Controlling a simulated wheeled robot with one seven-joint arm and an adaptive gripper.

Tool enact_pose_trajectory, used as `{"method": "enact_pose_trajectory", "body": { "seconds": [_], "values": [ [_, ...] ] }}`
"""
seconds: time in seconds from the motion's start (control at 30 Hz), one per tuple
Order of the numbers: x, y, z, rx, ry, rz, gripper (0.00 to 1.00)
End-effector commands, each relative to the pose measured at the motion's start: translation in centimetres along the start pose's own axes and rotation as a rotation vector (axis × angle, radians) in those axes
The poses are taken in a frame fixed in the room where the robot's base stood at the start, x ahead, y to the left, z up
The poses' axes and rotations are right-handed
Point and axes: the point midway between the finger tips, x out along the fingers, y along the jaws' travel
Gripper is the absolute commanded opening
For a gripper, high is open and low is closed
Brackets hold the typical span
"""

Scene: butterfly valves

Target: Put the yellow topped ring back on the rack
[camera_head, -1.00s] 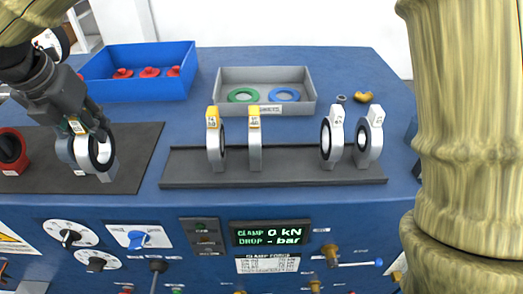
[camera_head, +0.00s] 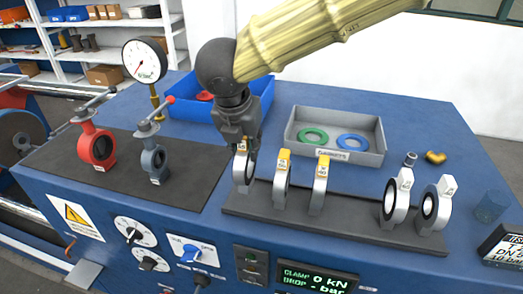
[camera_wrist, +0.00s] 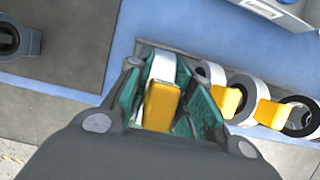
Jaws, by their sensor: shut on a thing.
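My gripper (camera_head: 241,137) is shut on a yellow topped ring (camera_head: 243,172). In the head view the ring hangs upright at or just above the left end of the dark rack (camera_head: 305,221); I cannot tell whether it touches the rack. In the wrist view the ring's yellow top (camera_wrist: 161,105) sits between the fingers (camera_wrist: 167,100). Two other yellow topped rings (camera_head: 281,183) (camera_head: 319,190) stand on the rack just to its right. Two white topped rings (camera_head: 396,202) (camera_head: 436,207) stand at the rack's right end.
A red valve (camera_head: 97,145) and a grey valve (camera_head: 154,161) stand on the dark mat (camera_head: 190,188) at left. A blue bin (camera_head: 190,105) and a grey tray (camera_head: 335,150) with green and blue rings are behind. A pressure gauge (camera_head: 144,61) stands at the back left.

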Motion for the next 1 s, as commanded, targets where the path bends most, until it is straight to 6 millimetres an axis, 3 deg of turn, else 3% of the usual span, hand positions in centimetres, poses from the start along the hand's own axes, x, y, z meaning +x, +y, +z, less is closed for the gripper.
{"method": "enact_pose_trajectory", "body": {
  "seconds": [0.1,0.37,0.63,1.0],
  "values": [
    [0.1,-1.4,0.6,0.001,0.000,0.001,0.00],
    [0.6,-3.0,1.1,0.000,0.000,0.000,0.00],
    [3.4,-3.0,-0.1,-0.002,0.002,0.000,0.00],
    [4.0,-2.9,-0.3,-0.001,0.001,0.002,0.00]
  ]
}}
